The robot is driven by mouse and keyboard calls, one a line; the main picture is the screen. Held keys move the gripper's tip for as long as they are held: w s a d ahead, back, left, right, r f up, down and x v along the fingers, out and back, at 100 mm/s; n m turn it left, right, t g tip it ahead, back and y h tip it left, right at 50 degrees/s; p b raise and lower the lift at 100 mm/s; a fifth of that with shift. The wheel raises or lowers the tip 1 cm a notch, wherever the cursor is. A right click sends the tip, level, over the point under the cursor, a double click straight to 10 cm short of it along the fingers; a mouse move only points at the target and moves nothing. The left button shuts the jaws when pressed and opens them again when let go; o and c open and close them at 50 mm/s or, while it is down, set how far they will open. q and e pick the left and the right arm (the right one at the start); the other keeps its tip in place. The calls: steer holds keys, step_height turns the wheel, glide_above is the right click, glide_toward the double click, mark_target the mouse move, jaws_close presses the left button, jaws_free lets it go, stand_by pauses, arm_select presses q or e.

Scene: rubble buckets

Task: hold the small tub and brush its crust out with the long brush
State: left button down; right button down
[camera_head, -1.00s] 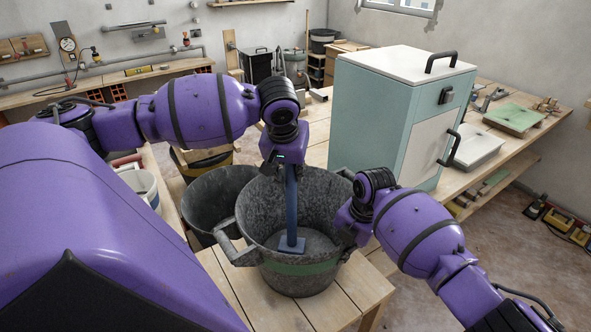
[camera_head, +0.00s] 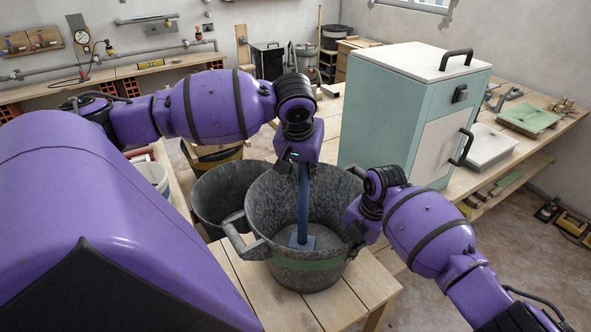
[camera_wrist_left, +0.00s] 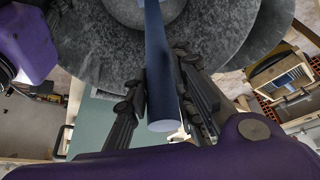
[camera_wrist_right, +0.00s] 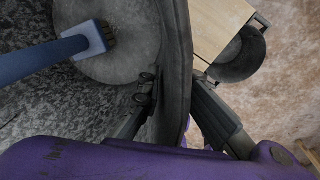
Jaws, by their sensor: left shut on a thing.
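The tub with a green band (camera_head: 307,265) stands upright on the wooden bench. My left gripper (camera_head: 300,160) is above it, shut on the blue handle of the long brush (camera_head: 303,195). The brush points down into the tub, its blue head (camera_head: 301,241) low inside; the right wrist view shows bristles against the grey floor (camera_wrist_right: 110,38). My right gripper (camera_wrist_right: 170,88) straddles the tub's wall on the right, one finger inside and one outside. Whether both fingers press on the wall is unclear. The left wrist view shows both fingers around the handle (camera_wrist_left: 158,65).
A darker bucket (camera_head: 216,203) stands just behind and left of the tub. A pale green cabinet (camera_head: 395,115) stands on the bench to the right, close behind my right arm. The bench planks (camera_head: 265,300) in front are clear.

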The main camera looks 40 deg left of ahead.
arm_select(q)
steer(key=w+d, duration=0.2)
steer(key=w, duration=0.1)
steer(key=w+d, duration=0.1)
steer(key=shift+w+d+f, duration=0.2)
steer(key=shift+d+f, duration=0.05)
steer(key=shift+d, duration=0.15)
steer(key=shift+s+a, duration=0.15)
steer(key=shift+s, duration=0.85)
steer(key=shift+s+a, duration=0.15)
steer(key=shift+s, duration=0.85)
